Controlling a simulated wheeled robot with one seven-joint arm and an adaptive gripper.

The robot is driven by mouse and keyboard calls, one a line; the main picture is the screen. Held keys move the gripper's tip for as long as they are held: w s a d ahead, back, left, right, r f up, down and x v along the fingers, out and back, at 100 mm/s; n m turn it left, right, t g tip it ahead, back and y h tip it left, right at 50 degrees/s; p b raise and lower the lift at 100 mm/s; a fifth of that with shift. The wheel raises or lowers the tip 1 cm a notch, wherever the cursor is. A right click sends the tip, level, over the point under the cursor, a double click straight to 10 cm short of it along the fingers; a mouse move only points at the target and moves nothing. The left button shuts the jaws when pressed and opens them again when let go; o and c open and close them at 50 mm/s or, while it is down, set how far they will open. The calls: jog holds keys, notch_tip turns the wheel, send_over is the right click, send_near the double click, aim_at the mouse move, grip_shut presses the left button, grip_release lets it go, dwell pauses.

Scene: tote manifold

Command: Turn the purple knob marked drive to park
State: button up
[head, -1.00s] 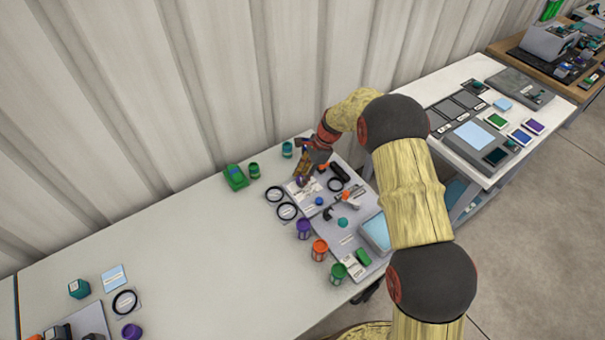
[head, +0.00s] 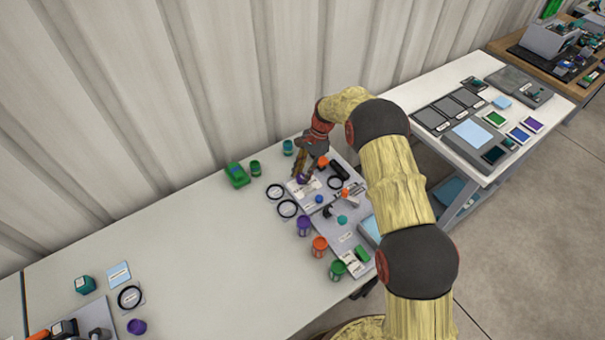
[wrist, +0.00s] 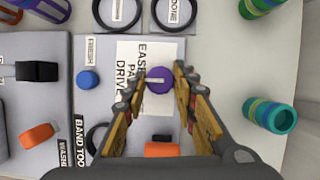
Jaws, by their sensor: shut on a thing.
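The purple knob (wrist: 159,80) sits on a white card (wrist: 135,112) with printed words, of which "EASE", "PA" and "DRIVE" are readable in the wrist view. A small pale mark shows on the knob's top. My gripper (wrist: 160,76) has a finger on each side of the knob and is shut on it. In the head view my gripper (head: 301,174) reaches down to the knob (head: 302,179) at the panel's back left. The fingers hide part of the card, so I cannot tell which word the knob points to.
A blue knob (wrist: 88,81) stands left of the card, and an orange part (wrist: 162,149) lies between the finger bases. Black rings (wrist: 117,12) and teal (wrist: 270,115) and green (wrist: 259,6) cups stand around the panel. Open table (head: 215,245) lies to the left.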

jog(key=o, duration=1.2)
jog(key=shift+c, duration=0.2)
jog(key=shift+r, duration=0.1)
jog(key=v, duration=1.2)
